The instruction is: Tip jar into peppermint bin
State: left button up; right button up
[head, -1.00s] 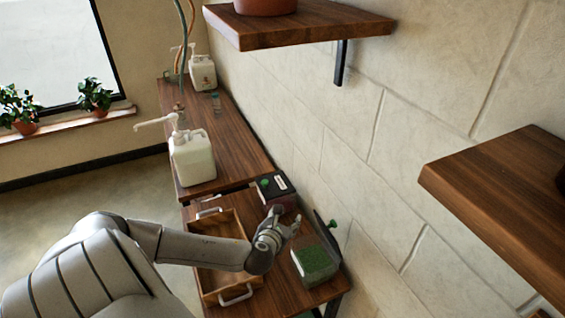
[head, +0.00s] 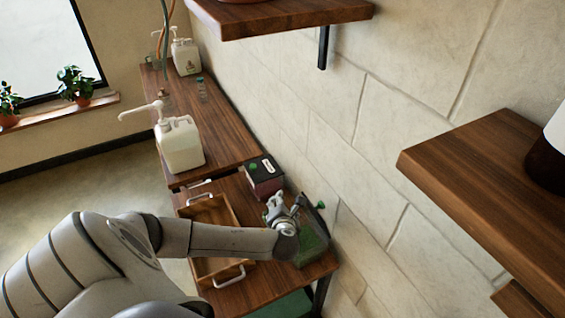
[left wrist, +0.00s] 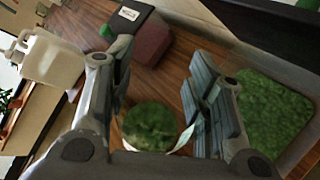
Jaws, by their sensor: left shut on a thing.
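My left gripper (head: 280,208) is at the open bin of green leaves (head: 312,246) and hides part of it in the head view. In the left wrist view, my left gripper (left wrist: 165,105) is shut on a round jar (left wrist: 150,128) with green contents, its mouth facing the camera. The jar is hard to make out in the head view. The green-filled bin (left wrist: 268,112) is just right of the fingers in the wrist view. The jar's contents are still inside it. I cannot read any label on this bin. My right gripper is not in view.
A dark red bin (head: 264,180) with a black, green-knobbed lid stands beside it. A wooden tray (head: 240,245) with metal handles is left, under my arm. A white pump bucket (head: 181,147) stands on the far table. A wooden shelf (head: 480,165) juts from the wall.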

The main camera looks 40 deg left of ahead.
pick_arm(q)
jog(key=shift+f+m+g+y, duration=0.35)
jog(key=shift+m+y, duration=0.25)
jog(key=shift+m, duration=0.1)
jog(key=shift+a+f+m+y, duration=0.1)
jog(key=shift+a+m+y, duration=0.05)
jog(key=shift+m+y, duration=0.35)
notch_tip(320, 180, up, 2)
jog(key=m+g+y, duration=0.1)
jog(key=m+y, duration=0.1)
jog(key=m, duration=0.1)
jog(key=shift+g+y, duration=0.25)
jog(key=shift+y, duration=0.05)
jog(key=shift+s, duration=0.1)
